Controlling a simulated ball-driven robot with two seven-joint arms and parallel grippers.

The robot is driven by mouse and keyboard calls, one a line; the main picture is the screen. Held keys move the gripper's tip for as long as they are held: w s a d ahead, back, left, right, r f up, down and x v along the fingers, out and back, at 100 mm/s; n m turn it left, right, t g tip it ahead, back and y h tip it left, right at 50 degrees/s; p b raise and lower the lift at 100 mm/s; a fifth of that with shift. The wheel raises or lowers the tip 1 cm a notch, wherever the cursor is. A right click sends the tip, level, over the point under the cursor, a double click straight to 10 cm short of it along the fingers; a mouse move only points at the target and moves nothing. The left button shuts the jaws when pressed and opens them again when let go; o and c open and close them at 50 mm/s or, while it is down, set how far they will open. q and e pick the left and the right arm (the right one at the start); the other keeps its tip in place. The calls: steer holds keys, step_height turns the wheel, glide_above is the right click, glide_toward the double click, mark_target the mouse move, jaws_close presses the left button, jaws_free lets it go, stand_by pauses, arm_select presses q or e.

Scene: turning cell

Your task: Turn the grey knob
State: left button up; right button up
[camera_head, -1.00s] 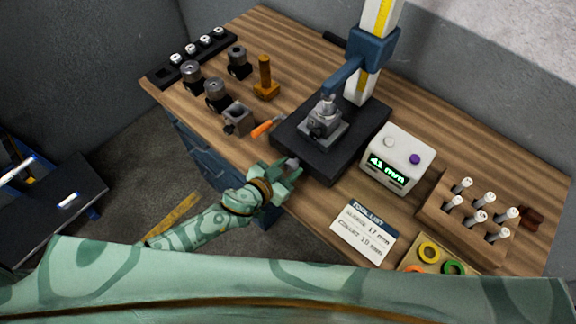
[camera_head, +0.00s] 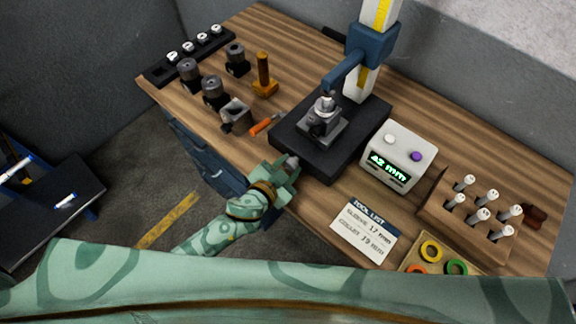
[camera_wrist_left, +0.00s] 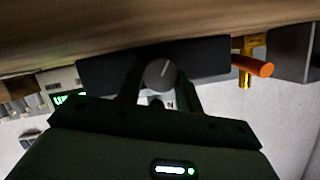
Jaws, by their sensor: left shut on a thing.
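The grey knob (camera_wrist_left: 159,75) shows in the left wrist view as a round face with a pale line on it. It sits between the two fingers of my left gripper (camera_wrist_left: 163,92), which are shut on it. In the head view my left gripper (camera_head: 286,172) is at the front edge of the black base (camera_head: 322,170) of the measuring stand, and the knob's grey end (camera_head: 292,161) shows just beyond the fingers. A white readout box (camera_head: 398,153) beside the base shows a green number that looks like 42 mm. My right gripper is not in view.
An orange-handled tool (camera_head: 262,126) lies left of the base. A grey part (camera_head: 324,125) sits on the base under the blue arm (camera_head: 345,75).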

arm_select(q)
steer(key=o, duration=1)
steer(key=p+v, duration=0.1)
steer(key=v, duration=1.5)
steer(key=shift+s+a, duration=0.15)
